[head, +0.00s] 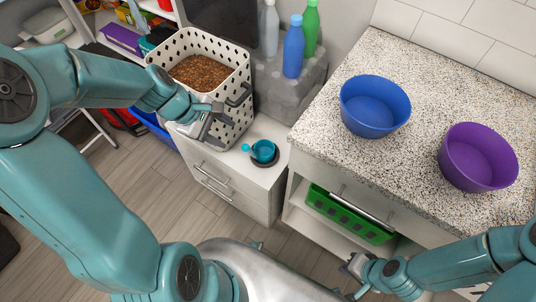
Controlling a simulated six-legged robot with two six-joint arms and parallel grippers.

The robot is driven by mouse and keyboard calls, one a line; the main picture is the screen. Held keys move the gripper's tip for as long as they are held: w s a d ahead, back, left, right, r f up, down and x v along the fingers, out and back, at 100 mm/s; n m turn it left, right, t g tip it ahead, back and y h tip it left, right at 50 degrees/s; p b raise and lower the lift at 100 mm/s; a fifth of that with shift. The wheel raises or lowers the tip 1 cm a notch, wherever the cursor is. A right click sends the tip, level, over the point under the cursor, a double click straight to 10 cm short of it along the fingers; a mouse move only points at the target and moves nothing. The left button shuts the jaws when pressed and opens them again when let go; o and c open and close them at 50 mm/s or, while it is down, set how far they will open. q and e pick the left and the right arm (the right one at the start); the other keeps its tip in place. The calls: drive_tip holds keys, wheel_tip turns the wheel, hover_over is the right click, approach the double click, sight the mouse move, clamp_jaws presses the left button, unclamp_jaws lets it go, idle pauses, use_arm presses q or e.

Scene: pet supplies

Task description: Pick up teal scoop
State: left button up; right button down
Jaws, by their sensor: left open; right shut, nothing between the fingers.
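The teal scoop (263,151) rests on a small dark round base (271,163) on top of the white drawer cabinet (271,184). Its short handle points left. My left gripper (212,132) is open and empty, up and to the left of the scoop, in front of the white perforated basket. It is apart from the scoop. My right gripper (350,274) is shut and empty, low in the picture in front of the counter, far from the scoop.
The white basket (237,82) holds brown kibble (201,72) behind my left gripper. A blue bowl (375,107) and a purple bowl (478,157) stand on the speckled counter (420,85). A green basket (348,214) sits on the shelf below. Bottles stand at the back.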

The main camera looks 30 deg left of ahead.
sight(249, 151)
use_arm(q)
drive_tip(key=b+x, duration=0.2)
drive_tip(key=x, duration=0.3)
drive_tip(key=a+b+x, duration=0.1)
drive_tip(key=b+x, duration=0.1)
drive_tip(key=x, duration=0.3)
drive_tip(key=b+x, duration=0.2)
drive_tip(key=x, duration=0.3)
drive_tip(key=shift+a+f, duration=0.2)
drive_tip(key=shift+f, duration=0.5)
drive_tip(key=shift+r, duration=0.15)
clamp_jaws()
